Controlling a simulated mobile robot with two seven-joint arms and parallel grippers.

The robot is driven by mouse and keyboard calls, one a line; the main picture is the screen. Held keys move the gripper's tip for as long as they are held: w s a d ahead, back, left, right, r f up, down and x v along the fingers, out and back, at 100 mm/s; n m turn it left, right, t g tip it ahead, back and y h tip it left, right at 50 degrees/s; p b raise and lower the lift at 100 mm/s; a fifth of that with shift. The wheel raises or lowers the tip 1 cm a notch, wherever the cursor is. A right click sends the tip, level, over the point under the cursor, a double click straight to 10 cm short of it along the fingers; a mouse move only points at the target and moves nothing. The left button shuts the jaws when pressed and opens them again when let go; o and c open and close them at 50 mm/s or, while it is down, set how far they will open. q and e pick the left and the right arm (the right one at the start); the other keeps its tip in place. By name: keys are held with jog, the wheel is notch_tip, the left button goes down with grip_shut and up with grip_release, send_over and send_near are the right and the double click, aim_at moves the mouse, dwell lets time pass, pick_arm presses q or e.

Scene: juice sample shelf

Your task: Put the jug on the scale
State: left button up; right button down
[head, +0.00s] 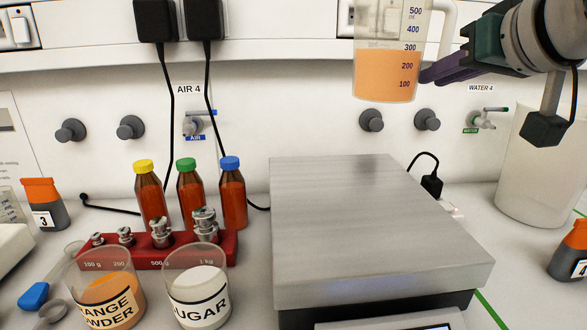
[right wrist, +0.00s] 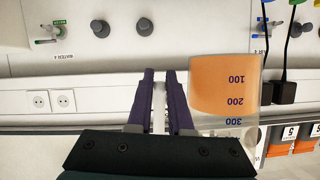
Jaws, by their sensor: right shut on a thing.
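The clear jug (head: 386,72), part filled with orange liquid to just under the 300 mark, is in the air at the top of the head view, upright, its top cut off. My right gripper (head: 432,74) comes in from the right and is shut on the jug at its handle side. My left gripper is not in view.
Left of the scale are a red weight rack (head: 180,252), several capped brown bottles (head: 190,200), an orange powder beaker (head: 112,300) and a sugar beaker (head: 197,300). A white bin (head: 540,175) stands at right. Wall taps (head: 371,120) project behind the scale.

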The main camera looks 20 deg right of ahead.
jog(key=b, duration=0.2)
send_over(413, 221)
notch_tip(413, 221, down, 14)
jog(key=shift+r, duration=0.2)
jog(key=shift+f+b, duration=0.55)
jog(key=shift+f, duration=2.1)
jog(key=shift+f, duration=0.1)
jog(key=c, duration=0.8)
grip_release()
jog(key=shift+f, duration=0.1)
jog(key=shift+c, duration=0.2)
